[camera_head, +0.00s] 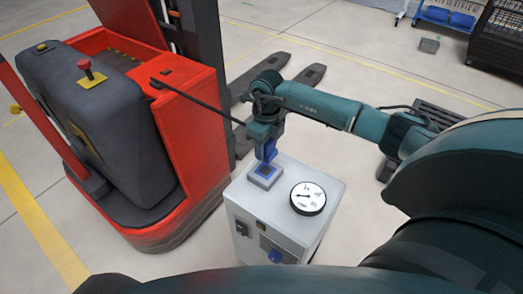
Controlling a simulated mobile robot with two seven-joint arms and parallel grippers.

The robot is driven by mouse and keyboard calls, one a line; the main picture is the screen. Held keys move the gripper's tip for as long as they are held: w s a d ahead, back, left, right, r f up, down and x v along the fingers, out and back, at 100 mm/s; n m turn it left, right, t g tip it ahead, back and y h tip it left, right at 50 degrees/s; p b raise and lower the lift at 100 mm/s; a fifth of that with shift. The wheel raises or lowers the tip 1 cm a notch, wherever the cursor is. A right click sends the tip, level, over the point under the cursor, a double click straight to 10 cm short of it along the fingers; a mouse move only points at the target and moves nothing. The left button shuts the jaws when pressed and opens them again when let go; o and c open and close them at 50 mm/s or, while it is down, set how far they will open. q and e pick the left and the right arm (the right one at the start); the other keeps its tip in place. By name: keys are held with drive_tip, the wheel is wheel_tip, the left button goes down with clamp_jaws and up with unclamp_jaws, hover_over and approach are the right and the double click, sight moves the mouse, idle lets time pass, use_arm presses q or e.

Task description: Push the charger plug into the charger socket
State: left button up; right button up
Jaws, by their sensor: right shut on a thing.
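The grey charger box (316,224) stands on the floor in the middle of the view. The charger socket (264,176), a grey housing with a blue middle, is on its top at the left. My right gripper (268,139) is above the socket and shut on the blue charger plug (267,152), which points down. A black cable (196,101) runs from the red forklift to my right gripper. My left gripper is not in view.
The red forklift (185,135) stands close on the left, its dark forks (302,79) behind the box. A round white gauge (308,197) sits on the box top, right of the socket. Shelving (498,38) stands far right. The floor behind is mostly clear.

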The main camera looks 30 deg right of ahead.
sight(266, 153)
drive_tip(key=shift+f, duration=0.15)
drive_tip(key=shift+f+b, duration=0.35)
drive_tip(key=shift+f, duration=0.1)
drive_tip(key=shift+f+b, duration=0.7)
drive_tip(key=shift+f, duration=0.2)
drive_tip(key=shift+f+b, duration=0.95)
drive_tip(key=shift+f, duration=0.3)
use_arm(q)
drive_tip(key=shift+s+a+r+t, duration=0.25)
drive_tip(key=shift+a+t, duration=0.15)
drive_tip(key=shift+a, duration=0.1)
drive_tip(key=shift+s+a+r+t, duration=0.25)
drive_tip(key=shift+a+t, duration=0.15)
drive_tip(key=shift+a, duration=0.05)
use_arm(e)
drive_tip(key=shift+f, duration=0.25)
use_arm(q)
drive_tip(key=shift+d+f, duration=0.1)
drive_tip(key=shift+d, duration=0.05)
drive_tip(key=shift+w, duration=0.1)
use_arm(e)
drive_tip(key=shift+w, duration=0.15)
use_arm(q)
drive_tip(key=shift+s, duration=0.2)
